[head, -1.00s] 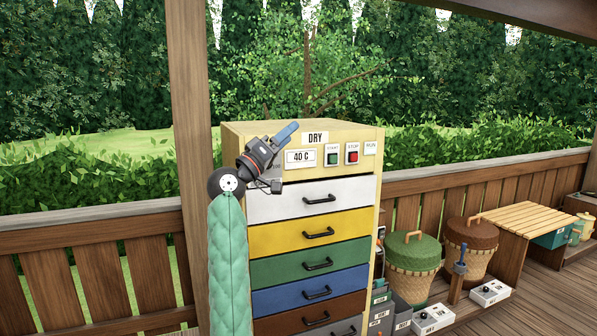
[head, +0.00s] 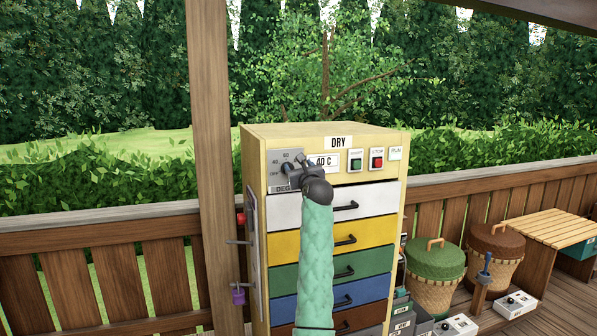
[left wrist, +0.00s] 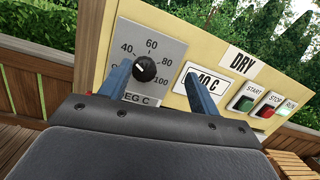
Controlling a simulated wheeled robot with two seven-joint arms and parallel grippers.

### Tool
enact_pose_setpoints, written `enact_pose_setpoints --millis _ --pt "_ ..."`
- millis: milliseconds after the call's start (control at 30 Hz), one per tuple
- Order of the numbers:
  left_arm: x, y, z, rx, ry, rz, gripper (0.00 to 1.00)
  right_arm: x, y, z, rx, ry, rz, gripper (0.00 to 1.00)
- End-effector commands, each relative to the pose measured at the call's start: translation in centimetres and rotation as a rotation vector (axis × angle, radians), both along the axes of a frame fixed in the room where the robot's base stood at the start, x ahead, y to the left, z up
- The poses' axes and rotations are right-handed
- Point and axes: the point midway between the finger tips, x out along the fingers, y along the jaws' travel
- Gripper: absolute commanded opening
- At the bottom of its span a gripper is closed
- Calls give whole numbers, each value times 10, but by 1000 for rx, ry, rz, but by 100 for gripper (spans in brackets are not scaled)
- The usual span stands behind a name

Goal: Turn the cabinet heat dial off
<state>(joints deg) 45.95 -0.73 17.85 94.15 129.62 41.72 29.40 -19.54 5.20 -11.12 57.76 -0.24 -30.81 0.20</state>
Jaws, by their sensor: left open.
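The heat dial (left wrist: 145,68) is a round black knob on a grey scale plate marked 40, 60, 80 and 100. It sits at the upper left of the yellow cabinet's front (head: 372,168), left of the "40 C" display (head: 324,161). A light mark on the knob seems to point to the upper left. My left gripper (left wrist: 160,82) is open, its two blue fingers either side of the dial in the wrist picture. I cannot tell whether they touch it. In the head view the left gripper (head: 297,164) partly covers the dial plate (head: 283,158). My right gripper is not in view.
Green START (head: 355,160) and red STOP (head: 376,160) buttons sit right of the display. Coloured drawers with black handles fill the front below. A wooden post (head: 212,120) stands close left. A purple padlock (head: 238,296) hangs at the cabinet's left side.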

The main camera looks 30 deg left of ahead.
Motion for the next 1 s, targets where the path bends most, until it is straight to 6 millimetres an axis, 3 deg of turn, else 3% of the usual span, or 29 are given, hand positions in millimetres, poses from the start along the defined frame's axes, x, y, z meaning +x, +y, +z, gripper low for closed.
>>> enact_pose_setpoints --millis 200,367,800,1000 --pt "-5 7 -29 -175 39 38 62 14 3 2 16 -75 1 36" --pt "-2 12 -28 -193 21 38 62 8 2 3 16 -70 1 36" --pt "32 51 -26 -189 22 39 62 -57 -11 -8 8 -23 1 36" --pt "42 63 -27 -189 21 39 62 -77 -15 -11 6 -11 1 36"
